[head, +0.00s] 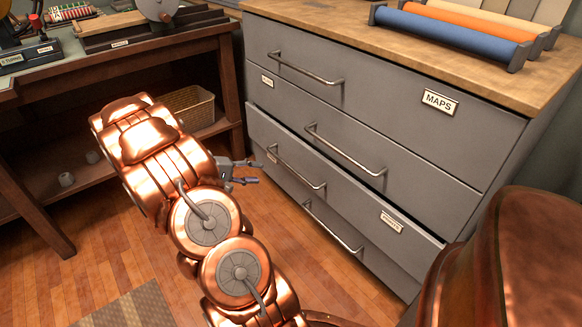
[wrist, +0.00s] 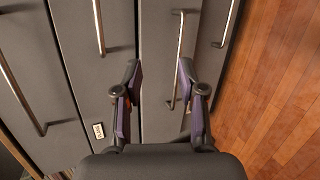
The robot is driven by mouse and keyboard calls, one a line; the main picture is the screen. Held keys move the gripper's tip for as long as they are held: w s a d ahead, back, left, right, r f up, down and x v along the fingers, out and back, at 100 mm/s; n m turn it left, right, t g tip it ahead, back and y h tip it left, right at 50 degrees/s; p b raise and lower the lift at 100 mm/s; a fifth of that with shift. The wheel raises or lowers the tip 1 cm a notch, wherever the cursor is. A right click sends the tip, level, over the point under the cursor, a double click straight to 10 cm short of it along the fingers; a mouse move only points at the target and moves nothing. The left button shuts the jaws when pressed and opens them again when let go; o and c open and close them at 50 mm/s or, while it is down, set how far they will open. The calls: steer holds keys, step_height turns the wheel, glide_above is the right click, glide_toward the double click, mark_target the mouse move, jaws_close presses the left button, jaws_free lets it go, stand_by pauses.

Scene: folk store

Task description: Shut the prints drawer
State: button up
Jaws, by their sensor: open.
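The grey cabinet has stacked drawers with bar handles. The third drawer from the top (head: 350,205) stands out a little from the others, with a dark gap along its top edge. Its small label (head: 391,222) is hard to read but seems to be the prints label. Its handle (head: 297,167) also shows in the wrist view (wrist: 179,60). My gripper (head: 247,175) is open and empty, in front of the cabinet and left of that handle in the head view. In the wrist view my gripper (wrist: 159,76) faces the drawer fronts; I cannot tell whether it touches them.
The top drawer (head: 395,88) carries a MAPS label and looks shut. The bottom drawer (head: 333,235) sits behind the third one's front. Coloured rolls (head: 450,38) lie on the cabinet top. A wooden bench (head: 120,50) with a basket (head: 188,108) stands left.

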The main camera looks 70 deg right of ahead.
steer(key=d+f+h, duration=0.2)
steer(key=d+f, duration=0.2)
steer(key=d, duration=0.3)
steer(key=t+h+p, duration=0.1)
steer(key=h+p, duration=0.1)
glide_toward(291, 167)
steer(key=f+x, duration=0.1)
steer(key=x, duration=0.2)
steer(key=shift+b+x, duration=0.85)
steer(key=shift+x, duration=2.7)
steer(key=shift+r, duration=0.1)
jaws_close()
